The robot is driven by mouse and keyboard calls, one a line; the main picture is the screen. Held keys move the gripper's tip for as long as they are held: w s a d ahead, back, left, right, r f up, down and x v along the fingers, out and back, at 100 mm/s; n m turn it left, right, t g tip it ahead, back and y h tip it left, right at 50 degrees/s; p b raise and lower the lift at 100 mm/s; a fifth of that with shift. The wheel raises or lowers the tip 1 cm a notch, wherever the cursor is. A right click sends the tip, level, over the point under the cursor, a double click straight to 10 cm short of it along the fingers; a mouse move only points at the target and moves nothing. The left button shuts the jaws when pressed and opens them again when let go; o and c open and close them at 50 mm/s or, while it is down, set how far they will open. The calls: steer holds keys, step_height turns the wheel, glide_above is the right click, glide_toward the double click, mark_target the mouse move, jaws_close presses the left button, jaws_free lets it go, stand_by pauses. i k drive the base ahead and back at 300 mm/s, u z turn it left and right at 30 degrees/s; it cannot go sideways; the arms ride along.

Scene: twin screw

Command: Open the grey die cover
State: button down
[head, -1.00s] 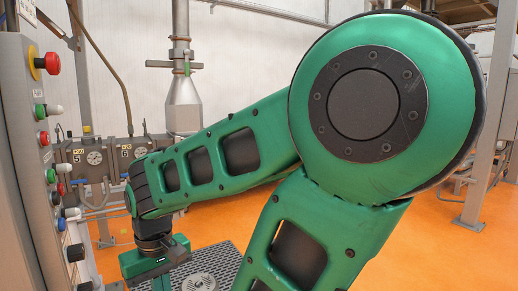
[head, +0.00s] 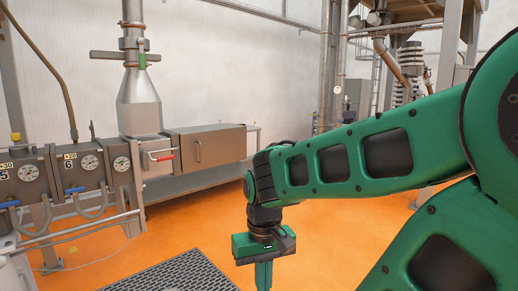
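A grey box-shaped cover with a vertical handle (head: 207,147) is at the right end of the machine, left of centre in the head view. It looks shut and is probably the die cover. My gripper (head: 264,276) hangs pointing down, nearer to me and to the right of the cover, apart from it. The fingers are seen edge-on and cut by the bottom of the picture, so their opening does not show. Nothing held by it is visible.
A grey block with a red handle (head: 160,155) sits left of the cover, below a metal hopper (head: 138,90). Gauge blocks (head: 88,165) and pipes run along the left. A dark perforated platform (head: 185,273) lies in front. Orange floor (head: 330,225) is open to the right.

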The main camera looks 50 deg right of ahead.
mark_target(203, 147)
steer(key=z, duration=0.95)
steer(key=i, duration=2)
steer(key=u, duration=0.6)
